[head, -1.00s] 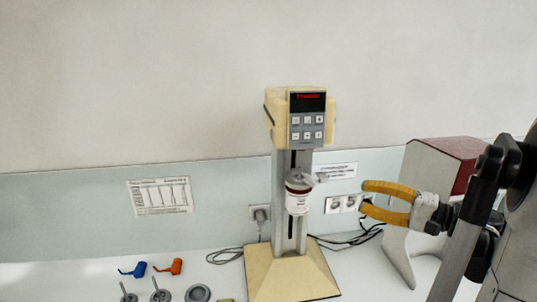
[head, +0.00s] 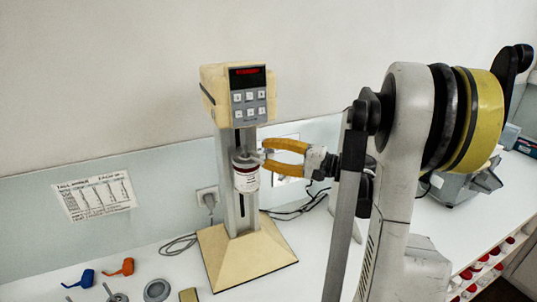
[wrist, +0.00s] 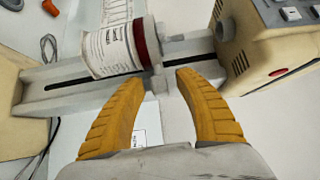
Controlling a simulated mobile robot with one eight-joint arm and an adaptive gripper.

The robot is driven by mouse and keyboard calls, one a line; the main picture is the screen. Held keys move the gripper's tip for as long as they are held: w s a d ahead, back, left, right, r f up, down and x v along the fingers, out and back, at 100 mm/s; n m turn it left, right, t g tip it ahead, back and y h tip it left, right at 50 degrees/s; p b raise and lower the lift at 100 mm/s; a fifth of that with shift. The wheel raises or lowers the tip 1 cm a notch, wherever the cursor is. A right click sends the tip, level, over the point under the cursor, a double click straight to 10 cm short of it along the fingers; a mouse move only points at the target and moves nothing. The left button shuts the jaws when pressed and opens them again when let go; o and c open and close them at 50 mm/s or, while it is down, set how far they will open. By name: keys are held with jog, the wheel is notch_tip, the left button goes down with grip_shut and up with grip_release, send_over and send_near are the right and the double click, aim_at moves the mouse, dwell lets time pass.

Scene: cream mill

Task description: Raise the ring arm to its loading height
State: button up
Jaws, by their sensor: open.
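The cream mill (head: 232,95) stands upright on its wide cream base (head: 245,255), with a keypad and a lit red display on its head. A ring arm (head: 246,160) on its grey slotted column (head: 229,180) carries a white labelled jar (head: 246,180) with a dark red band, partway up. My gripper (head: 265,156) is open at the right side of the ring arm. In the wrist view its yellow fingertips (wrist: 160,78) sit either side of a small grey part at the jar's banded end (wrist: 145,45). I cannot tell whether they touch it.
A blue tool (head: 78,279) and an orange tool (head: 121,267) lie at the front left beside grey metal parts (head: 157,290). A wall socket (head: 207,198) and cables are behind the mill. Red-capped jars (head: 480,265) stand at the lower right.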

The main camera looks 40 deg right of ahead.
jog(key=shift+s, duration=0.1)
grip_shut()
jog(key=shift+r, duration=0.15)
notch_tip(320, 180, up, 4)
jog(key=shift+f+p, duration=0.2)
jog(key=shift+p, duration=0.75)
grip_release()
jog(key=shift+f, duration=0.15)
